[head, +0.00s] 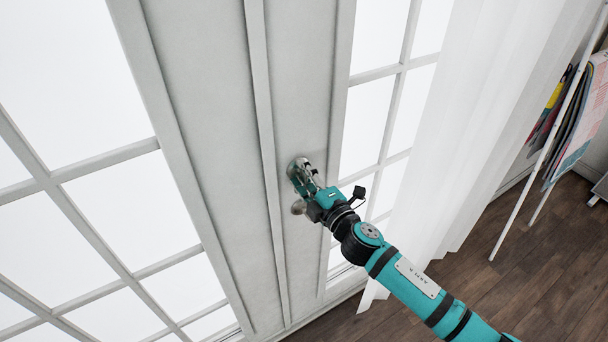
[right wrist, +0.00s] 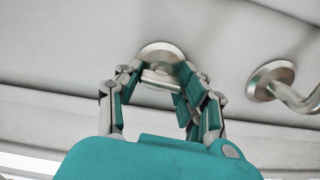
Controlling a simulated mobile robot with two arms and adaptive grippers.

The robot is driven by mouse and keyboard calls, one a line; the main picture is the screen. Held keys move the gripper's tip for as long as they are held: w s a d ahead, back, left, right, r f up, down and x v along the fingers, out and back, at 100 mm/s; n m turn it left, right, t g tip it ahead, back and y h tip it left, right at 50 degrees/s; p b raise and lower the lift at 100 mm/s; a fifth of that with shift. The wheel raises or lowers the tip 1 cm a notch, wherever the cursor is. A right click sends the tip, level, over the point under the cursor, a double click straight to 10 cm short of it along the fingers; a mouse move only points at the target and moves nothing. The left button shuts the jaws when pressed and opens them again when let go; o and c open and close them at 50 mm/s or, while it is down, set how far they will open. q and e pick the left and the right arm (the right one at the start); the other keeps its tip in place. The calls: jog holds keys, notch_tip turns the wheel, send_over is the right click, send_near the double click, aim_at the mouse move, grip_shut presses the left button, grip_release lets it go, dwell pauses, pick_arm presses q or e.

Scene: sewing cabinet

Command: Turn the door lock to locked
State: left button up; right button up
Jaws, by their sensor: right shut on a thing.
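The door lock is a round metal piece with a turn knob (right wrist: 158,77) on the white door (head: 205,90). In the right wrist view the knob sits between the fingers, in front of its round plate (right wrist: 160,50). My right gripper (head: 303,172) is at the lock and shut on the knob. It also shows in the right wrist view (right wrist: 165,92). The fingers partly hide the knob, and I cannot tell how far it is turned. My left gripper is in neither view.
A metal door handle (right wrist: 290,88) sticks out beside the lock, close to my right gripper; it shows below the lock in the head view (head: 298,207). A white curtain (head: 470,120) hangs to the right. A rack with fabrics (head: 580,110) stands on the wooden floor (head: 500,260).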

jog(key=shift+n, duration=0.4)
jog(key=o, duration=1.2)
jog(key=shift+s, duration=0.1)
jog(key=v, duration=1.2)
jog(key=shift+f, duration=0.1)
